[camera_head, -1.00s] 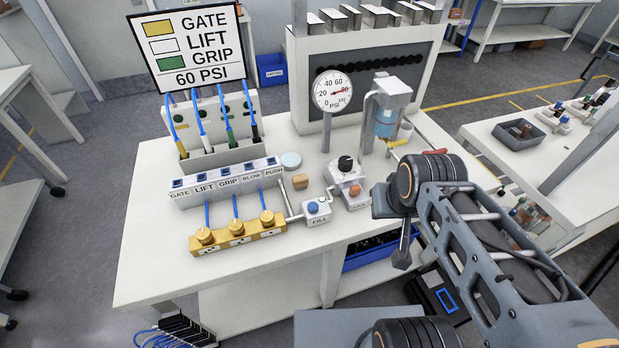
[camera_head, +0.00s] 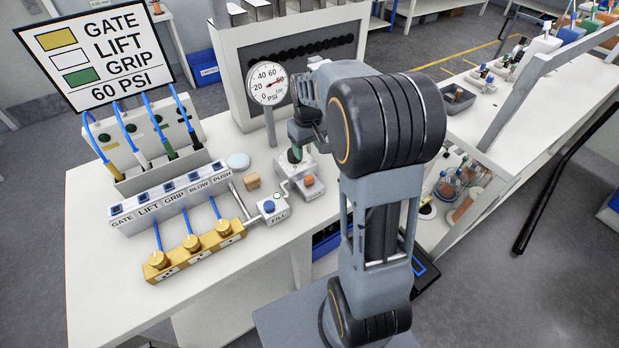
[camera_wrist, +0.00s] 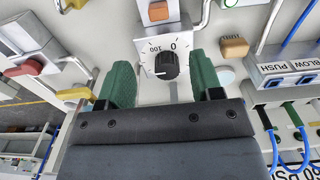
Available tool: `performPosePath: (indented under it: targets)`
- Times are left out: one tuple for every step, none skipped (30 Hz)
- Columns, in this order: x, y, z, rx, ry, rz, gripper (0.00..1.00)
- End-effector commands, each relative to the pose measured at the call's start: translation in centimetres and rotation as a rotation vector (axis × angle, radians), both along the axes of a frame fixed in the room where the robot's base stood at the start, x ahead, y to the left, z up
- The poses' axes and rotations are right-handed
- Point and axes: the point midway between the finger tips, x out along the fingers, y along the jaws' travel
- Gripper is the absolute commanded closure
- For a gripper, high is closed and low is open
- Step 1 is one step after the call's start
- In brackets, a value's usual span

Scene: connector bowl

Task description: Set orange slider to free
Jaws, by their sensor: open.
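The orange slider (camera_head: 308,182) sits on a small white unit near the bench's front edge. It also shows at the top of the wrist view as an orange block (camera_wrist: 159,11) on a white plate. Behind it is a black dial knob (camera_wrist: 168,66) on a plate marked 0 and 100. My gripper (camera_wrist: 164,78) is open, its green fingers on either side of the knob and apart from the slider. I cannot read the slider's label clearly.
A tan block (camera_wrist: 234,46), a blue-buttoned FILL unit (camera_head: 270,208) and a yellow manifold with several knobs (camera_head: 195,247) stand nearby. A pressure gauge (camera_head: 268,83) rises behind. In the wrist view, a red part (camera_wrist: 27,68) and a yellow part (camera_wrist: 76,95) lie at left.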

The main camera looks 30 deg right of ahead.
Motion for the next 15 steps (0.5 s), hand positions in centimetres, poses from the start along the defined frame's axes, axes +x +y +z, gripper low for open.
performPosePath:
  targets:
    - [0.1,-0.2,-0.6,0.001,0.006,-0.001,0.4]
    - [0.1,-0.2,-1.0,0.002,0.009,-0.001,0.4]
    - [0.1,-0.3,-1.5,0.003,0.01,-0.001,0.4]
    - [0.1,-0.3,-2.0,0.003,0.01,-0.001,0.4]
    - [0.1,-0.3,-2.5,0.003,0.011,-0.001,0.4]
    - [0.1,-0.3,-3.2,0.003,0.012,-0.002,0.4]
    - [0.1,-0.3,-3.8,0.003,0.012,-0.002,0.4]
    - [0.1,-0.3,-4.4,0.003,0.012,-0.002,0.4]
    - [0.0,-0.3,-5.2,0.003,0.012,-0.003,0.4]
    - [0.0,-0.3,-5.8,0.003,0.012,-0.003,0.4]
    - [0.0,-0.3,-6.4,0.003,0.012,-0.003,0.4]
    - [0.1,-0.4,-7.2,0.003,0.011,-0.003,0.4]
    - [0.1,-0.3,-7.7,0.003,0.011,-0.003,0.4]
    - [0.0,-0.3,-8.3,0.003,0.011,-0.003,0.4]
    - [0.0,-0.4,-9.0,0.003,0.01,-0.003,0.4]
